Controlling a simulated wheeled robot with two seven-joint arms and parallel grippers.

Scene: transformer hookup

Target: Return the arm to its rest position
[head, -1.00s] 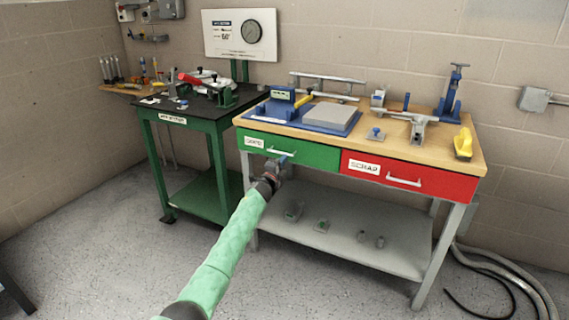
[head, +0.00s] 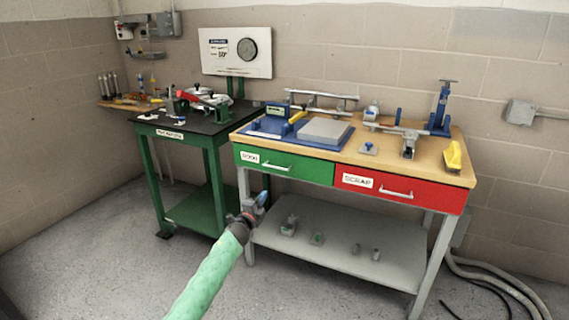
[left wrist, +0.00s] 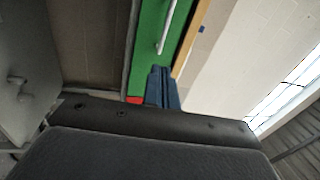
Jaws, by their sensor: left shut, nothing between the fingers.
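My left arm reaches in from the bottom of the head view in a green sleeve. My left gripper (head: 262,199) is shut and empty, in front of the workbench's left leg and below the green drawer (head: 285,165). In the left wrist view its blue fingers (left wrist: 161,88) are together, with the green drawer front (left wrist: 152,45) and its handle beyond them. I cannot tell how far it is from the bench. My right gripper is not in view.
The wooden workbench (head: 425,168) carries a blue fixture and several tools, with a red drawer (head: 400,190) at right. Its grey lower shelf (head: 340,255) holds several small parts. A green table (head: 185,133) stands left. The floor (head: 110,260) at front left is clear.

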